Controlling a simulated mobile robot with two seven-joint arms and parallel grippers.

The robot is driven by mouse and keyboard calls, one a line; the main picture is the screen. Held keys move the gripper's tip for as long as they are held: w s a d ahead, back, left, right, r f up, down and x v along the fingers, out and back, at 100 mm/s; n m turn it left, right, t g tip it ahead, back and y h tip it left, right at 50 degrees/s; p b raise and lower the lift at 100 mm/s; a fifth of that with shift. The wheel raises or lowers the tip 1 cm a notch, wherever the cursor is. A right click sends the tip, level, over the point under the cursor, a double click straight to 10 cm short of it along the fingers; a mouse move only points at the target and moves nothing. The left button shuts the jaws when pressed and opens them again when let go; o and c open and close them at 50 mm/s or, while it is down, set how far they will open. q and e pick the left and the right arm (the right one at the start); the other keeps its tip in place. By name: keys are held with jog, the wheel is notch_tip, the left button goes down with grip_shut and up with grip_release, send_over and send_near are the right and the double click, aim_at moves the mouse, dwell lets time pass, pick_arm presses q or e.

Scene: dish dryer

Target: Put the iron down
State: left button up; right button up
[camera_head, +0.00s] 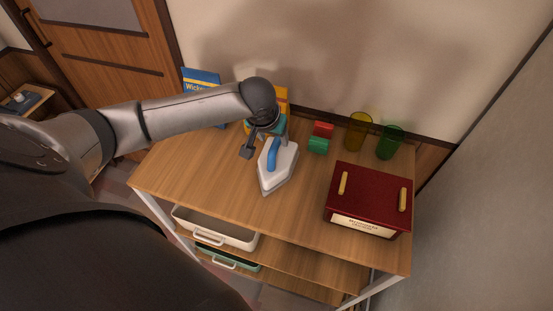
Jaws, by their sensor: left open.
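The iron (279,167), grey-white with a blue handle, rests on the wooden table top (205,180) near its middle, its pointed end toward the front edge. My left gripper (265,148) is at the back end of the iron, open, with one finger to the left of the handle and the other close to the handle's back end. I cannot tell whether a finger touches the iron. My right gripper is out of view.
A dark red box (369,196) with yellow handles stands at the right. Yellow (359,132) and green (390,142) glasses and small red (323,129) and green (318,146) blocks are at the back. A blue box (203,80) stands at the back left. The left table top is clear.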

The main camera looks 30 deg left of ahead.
aim_at(276, 141)
pick_arm(q)
jog(key=shift+b+x, duration=0.35)
jog(key=shift+x, duration=1.85)
jog(key=shift+d, duration=0.25)
jog(key=shift+c, duration=0.2)
grip_shut()
jog(key=shift+w+r, duration=0.1)
